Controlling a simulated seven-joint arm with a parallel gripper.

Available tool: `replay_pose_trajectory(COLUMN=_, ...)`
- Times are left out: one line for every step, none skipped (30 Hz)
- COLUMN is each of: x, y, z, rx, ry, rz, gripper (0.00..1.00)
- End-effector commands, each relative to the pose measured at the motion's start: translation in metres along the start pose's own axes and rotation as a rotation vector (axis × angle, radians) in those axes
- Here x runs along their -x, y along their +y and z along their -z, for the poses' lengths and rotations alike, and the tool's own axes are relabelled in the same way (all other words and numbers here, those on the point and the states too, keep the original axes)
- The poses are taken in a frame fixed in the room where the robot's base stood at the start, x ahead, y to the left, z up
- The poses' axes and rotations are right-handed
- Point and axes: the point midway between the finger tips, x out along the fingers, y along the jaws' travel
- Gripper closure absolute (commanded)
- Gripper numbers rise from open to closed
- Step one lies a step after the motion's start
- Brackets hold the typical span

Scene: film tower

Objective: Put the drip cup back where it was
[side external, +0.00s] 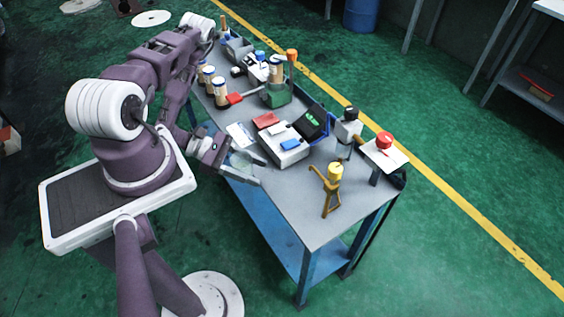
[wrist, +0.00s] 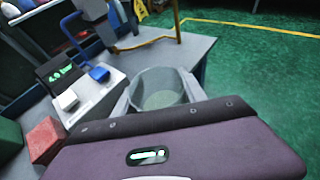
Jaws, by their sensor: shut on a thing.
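The drip cup (wrist: 160,92) is a grey, see-through, open-topped cup in the middle of the wrist view. My gripper (wrist: 158,98) is shut on it, one finger on each side of its wall. Its inside looks pale green, and I cannot tell whether it holds anything. In the side view my gripper (side external: 243,166) is at the near long edge of the grey table (side external: 308,210), with the cup (side external: 241,159) faint between its fingers. I cannot tell how high the cup is above the tabletop.
A white box with a screen (side external: 287,147) stands just beyond my gripper, with a red block (side external: 265,119) beside it. A grey unit on a stand (side external: 348,128), a yellow stand (side external: 332,185) and a red-knobbed plate (side external: 385,152) are farther right.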

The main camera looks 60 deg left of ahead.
Motion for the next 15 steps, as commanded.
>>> replay_pose_trajectory(x=0.001, y=0.011, z=-0.009, rx=-0.012, ry=0.001, rz=0.003, gripper=0.95)
replay_pose_trajectory(x=0.0, y=0.019, z=-0.017, rx=-0.017, ry=0.002, rz=0.007, gripper=0.95)
replay_pose_trajectory(x=-0.001, y=0.031, z=-0.03, rx=-0.021, ry=0.005, rz=0.014, gripper=0.95)
replay_pose_trajectory(x=-0.003, y=0.041, z=-0.042, rx=-0.026, ry=0.007, rz=0.02, gripper=0.95)
replay_pose_trajectory(x=-0.005, y=0.05, z=-0.057, rx=-0.029, ry=0.007, rz=0.026, gripper=0.95)
replay_pose_trajectory(x=-0.007, y=0.062, z=-0.077, rx=-0.034, ry=0.009, rz=0.035, gripper=0.95)
replay_pose_trajectory(x=-0.01, y=0.07, z=-0.093, rx=-0.036, ry=0.009, rz=0.04, gripper=0.95)
replay_pose_trajectory(x=-0.012, y=0.076, z=-0.109, rx=-0.039, ry=0.01, rz=0.047, gripper=0.95)
replay_pose_trajectory(x=-0.015, y=0.084, z=-0.133, rx=-0.043, ry=0.009, rz=0.055, gripper=0.95)
replay_pose_trajectory(x=-0.018, y=0.088, z=-0.15, rx=-0.045, ry=0.009, rz=0.06, gripper=0.95)
replay_pose_trajectory(x=-0.02, y=0.09, z=-0.166, rx=-0.046, ry=0.009, rz=0.065, gripper=0.95)
replay_pose_trajectory(x=-0.022, y=0.093, z=-0.187, rx=-0.048, ry=0.006, rz=0.072, gripper=0.95)
replay_pose_trajectory(x=-0.024, y=0.094, z=-0.201, rx=-0.047, ry=0.006, rz=0.075, gripper=0.95)
replay_pose_trajectory(x=-0.025, y=0.094, z=-0.213, rx=-0.047, ry=0.004, rz=0.079, gripper=0.95)
replay_pose_trajectory(x=-0.026, y=0.094, z=-0.227, rx=-0.048, ry=0.002, rz=0.082, gripper=0.95)
